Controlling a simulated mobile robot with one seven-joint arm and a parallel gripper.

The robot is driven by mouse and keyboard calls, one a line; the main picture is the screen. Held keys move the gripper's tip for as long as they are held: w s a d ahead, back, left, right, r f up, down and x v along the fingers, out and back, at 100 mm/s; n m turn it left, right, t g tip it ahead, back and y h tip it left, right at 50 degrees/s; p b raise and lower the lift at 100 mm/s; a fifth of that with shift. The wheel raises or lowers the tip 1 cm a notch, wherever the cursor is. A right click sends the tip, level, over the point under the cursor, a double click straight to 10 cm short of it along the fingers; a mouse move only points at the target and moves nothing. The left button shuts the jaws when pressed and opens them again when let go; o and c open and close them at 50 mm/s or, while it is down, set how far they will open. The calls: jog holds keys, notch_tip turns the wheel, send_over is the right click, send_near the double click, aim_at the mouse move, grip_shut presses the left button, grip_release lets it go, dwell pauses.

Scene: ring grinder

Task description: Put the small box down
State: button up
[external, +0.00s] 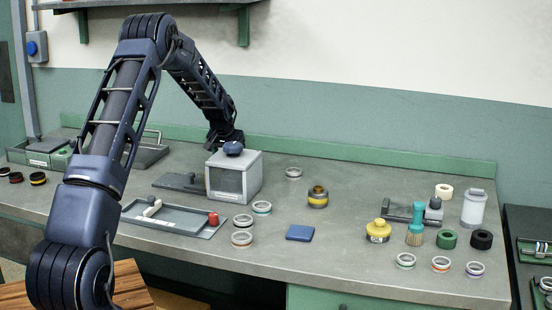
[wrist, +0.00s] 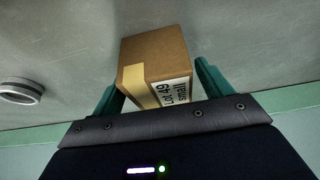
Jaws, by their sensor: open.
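The small box (wrist: 155,62) is brown cardboard with a tan tape strip and a white printed label. It shows only in the wrist view, between the two green fingers of my gripper (wrist: 160,84). The fingers are open, with one on each side of the box. The box appears to stand on the grey worktop (wrist: 240,45), though its underside is hidden. In the external view, my arm reaches down behind a grey box-shaped housing, which hides the fingers and the small box.
The grey housing (external: 233,178) stands close in front of my wrist. A ring (external: 293,173) lies to its right; a ring (wrist: 20,92) shows left of the box in the wrist view. The back ledge (external: 370,157) borders the worktop.

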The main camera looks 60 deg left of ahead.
jog(key=v, duration=1.1)
jog(key=shift+r, duration=0.25)
